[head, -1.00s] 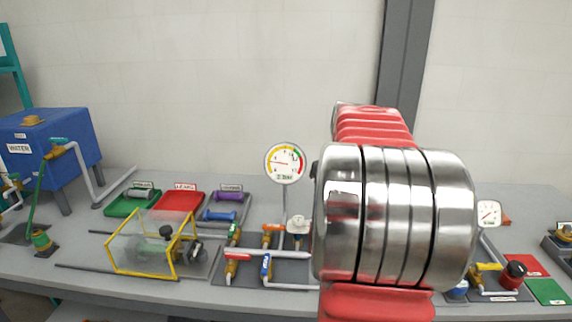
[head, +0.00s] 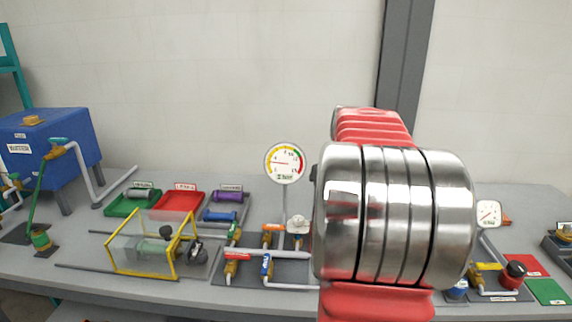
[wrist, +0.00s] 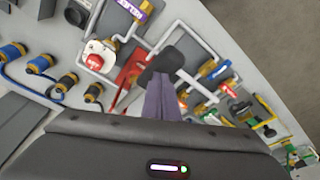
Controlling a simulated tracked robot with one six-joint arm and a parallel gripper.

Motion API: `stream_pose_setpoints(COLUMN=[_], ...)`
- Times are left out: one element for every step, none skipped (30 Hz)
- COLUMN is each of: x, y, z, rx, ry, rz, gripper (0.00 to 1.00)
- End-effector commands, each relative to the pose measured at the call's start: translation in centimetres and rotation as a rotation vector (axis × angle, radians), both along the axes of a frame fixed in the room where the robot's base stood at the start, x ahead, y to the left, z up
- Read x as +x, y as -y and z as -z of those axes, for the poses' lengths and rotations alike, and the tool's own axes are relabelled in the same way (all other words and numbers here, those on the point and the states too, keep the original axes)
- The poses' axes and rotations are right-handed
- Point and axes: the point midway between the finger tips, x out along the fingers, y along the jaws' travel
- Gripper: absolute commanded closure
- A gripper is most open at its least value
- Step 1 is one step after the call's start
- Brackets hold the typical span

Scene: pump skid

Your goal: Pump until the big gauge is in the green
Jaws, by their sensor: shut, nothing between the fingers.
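The big gauge (head: 285,163) stands on a post left of my arm in the head view. Its needle points left, into the yellow part of the dial; the green band is at the upper right. My gripper (wrist: 162,72) shows in the wrist view, shut and empty, reaching over the skid. A dark block shows at the finger ends; I cannot tell whether it is part of the fingers. A red bar (wrist: 130,72), perhaps the pump lever, lies just left of the fingers and is partly hidden by them. In the head view my arm hides this area.
A small gauge (head: 488,213) stands right of my arm. Valves and pipes (wrist: 215,72) crowd around the fingers. A yellow-framed clear guard (head: 140,262), trays (head: 180,201) and a blue tank (head: 50,150) are to the left.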

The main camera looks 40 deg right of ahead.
Motion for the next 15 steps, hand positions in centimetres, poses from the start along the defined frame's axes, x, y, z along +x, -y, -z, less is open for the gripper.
stream_pose_setpoints(x=[0.0, 0.0, 0.0, 0.0, 0.0, 0.0, 0.0, 0.0, 0.0, 0.0, 0.0, 0.0, 0.0, 0.0, 0.0], y=[0.0, 0.0, 0.0, 0.0, 0.0, 0.0, 0.0, 0.0, 0.0, 0.0, 0.0, 0.0, 0.0, 0.0, 0.0], z=[0.4, 0.6, 0.8, 1.0, 1.2, 1.4, 1.6, 1.8, 2.0, 2.2, 2.4, 2.6, 2.8, 3.0, 3.2], rx=[0.001, 0.001, 0.002, 0.002, 0.002, 0.001, 0.001, 0.001, 0.001, 0.002, 0.002, 0.002, 0.001, 0.001, 0.001], ry=[-0.001, -0.001, -0.002, -0.001, -0.001, -0.001, -0.001, -0.001, -0.001, -0.002, -0.002, -0.002, -0.001, -0.001, -0.001], rz=[0.000, 0.000, 0.000, 0.000, 0.000, 0.000, 0.000, 0.000, 0.000, 0.000, 0.000, 0.001, 0.001, 0.001, 0.000], gripper=[1.00, 1.00, 1.00, 1.00, 1.00, 1.00, 1.00, 1.00, 1.00, 1.00, 1.00, 1.00, 1.00, 1.00, 1.00])
